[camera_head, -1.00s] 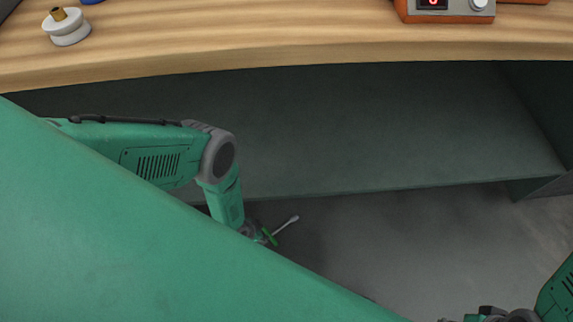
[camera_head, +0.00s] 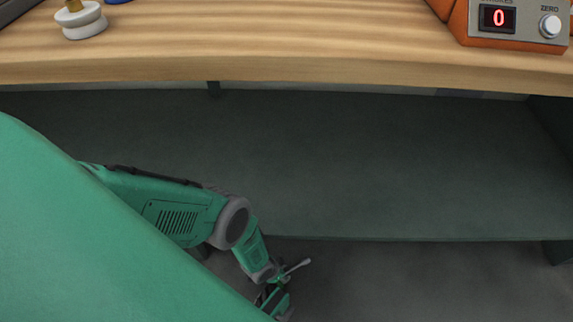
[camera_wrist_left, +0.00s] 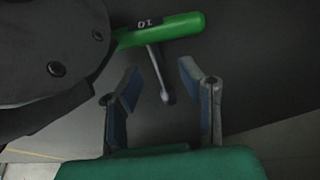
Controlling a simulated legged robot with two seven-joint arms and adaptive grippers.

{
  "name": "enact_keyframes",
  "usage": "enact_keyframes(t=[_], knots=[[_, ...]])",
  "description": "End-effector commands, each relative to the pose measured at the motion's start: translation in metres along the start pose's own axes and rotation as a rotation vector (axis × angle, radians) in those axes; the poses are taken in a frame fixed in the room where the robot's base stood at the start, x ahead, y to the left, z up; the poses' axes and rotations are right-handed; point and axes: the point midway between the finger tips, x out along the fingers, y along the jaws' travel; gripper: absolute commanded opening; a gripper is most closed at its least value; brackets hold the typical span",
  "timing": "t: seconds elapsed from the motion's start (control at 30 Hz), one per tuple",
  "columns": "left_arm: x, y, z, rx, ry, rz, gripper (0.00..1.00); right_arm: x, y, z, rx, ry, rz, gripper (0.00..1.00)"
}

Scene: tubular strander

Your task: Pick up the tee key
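The tee key has a green handle (camera_wrist_left: 160,30) marked "10" and a thin grey shaft. In the left wrist view the handle sticks out of my dark left gripper (camera_wrist_left: 100,45), which appears shut on it; the fingertips are hidden. My right gripper (camera_wrist_left: 162,90) is open in the left wrist view, with blue-padded fingers on either side of the shaft's end. They look apart from it. In the head view the right gripper is small and partly covered.
A wooden bench (camera_head: 280,50) runs across the top, with a dark shelf (camera_head: 380,170) beneath it. On the bench are a white spool-like part (camera_head: 83,22) and an orange and grey counter box (camera_head: 515,20) reading 0. The floor at lower right is clear.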

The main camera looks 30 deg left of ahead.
Motion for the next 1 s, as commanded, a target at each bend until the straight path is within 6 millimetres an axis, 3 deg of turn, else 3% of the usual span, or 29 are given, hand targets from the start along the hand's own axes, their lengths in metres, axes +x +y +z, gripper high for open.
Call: enact_keyframes(t=[0.03,0.13,0.47,0.5,0.6,1.0], knots=[[0.013,0.002,0.002,0.000,0.001,-0.001,0.34,0.012,0.000,0.001,0.000,0.000,0.000,0.40],[0.023,0.001,0.001,0.000,0.000,-0.001,0.34,0.020,0.000,0.001,0.000,-0.001,0.000,0.40],[0.027,0.002,-0.001,0.001,0.000,0.000,0.34,0.022,0.000,0.001,0.000,0.000,0.000,0.40],[0.027,0.001,-0.001,0.001,0.000,-0.001,0.30,0.022,0.000,0.001,0.000,0.000,0.000,0.40],[0.027,0.001,-0.001,0.001,0.000,0.000,0.00,0.022,0.000,0.001,0.000,0.000,0.000,0.40],[0.023,0.001,-0.002,0.001,-0.001,-0.001,0.00,0.019,0.000,0.001,0.000,0.000,0.000,0.40]])
